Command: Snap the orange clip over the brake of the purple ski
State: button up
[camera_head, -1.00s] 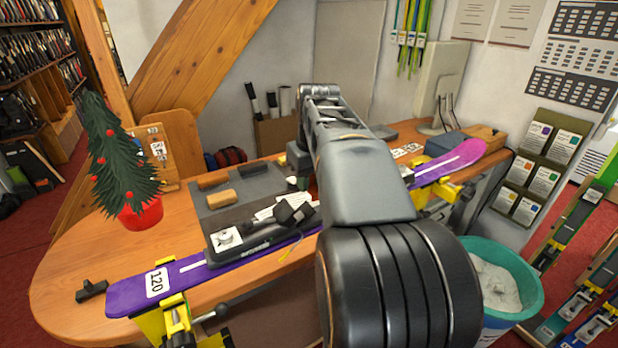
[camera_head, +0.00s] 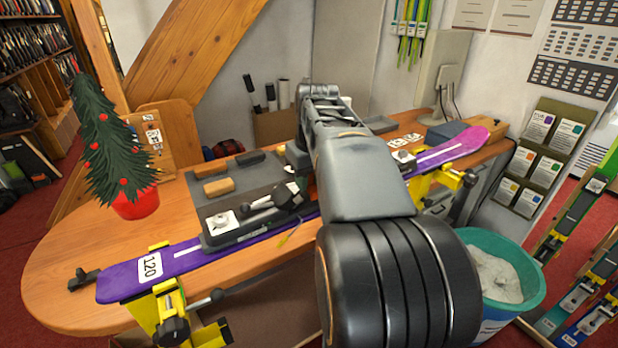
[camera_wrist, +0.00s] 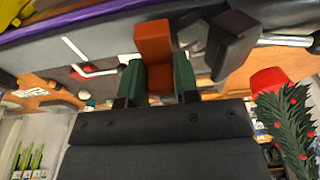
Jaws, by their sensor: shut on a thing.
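The purple ski (camera_head: 190,258) lies along the bench front, base on yellow vises, with a label reading 120 near its left end. A dark binding (camera_head: 243,231) sits on its middle. In the wrist view the ski (camera_wrist: 105,42) crosses the top. My gripper (camera_wrist: 156,75) is shut on the orange clip (camera_wrist: 154,48), which sticks out beyond its green fingers towards the ski. A dark block (camera_wrist: 232,42) is close on the right. Whether the clip touches anything is unclear.
Yellow vises (camera_head: 172,312) hold the ski at left and right (camera_head: 437,181). A small tree in a red pot (camera_head: 135,203) stands at the bench's left. A grey mat (camera_head: 258,177) with brushes lies behind the ski. A teal bin (camera_head: 530,290) stands front right.

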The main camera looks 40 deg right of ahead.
jog(key=shift+c, duration=1)
jog(key=shift+s, duration=0.1)
jog(key=shift+f+b, duration=0.75)
jog(key=shift+f, duration=0.25)
jog(key=o, duration=0.9)
jog(key=shift+o, duration=0.8)
jog(key=o, duration=0.5)
jog(key=shift+d, duration=0.1)
jog(key=shift+r, duration=0.15)
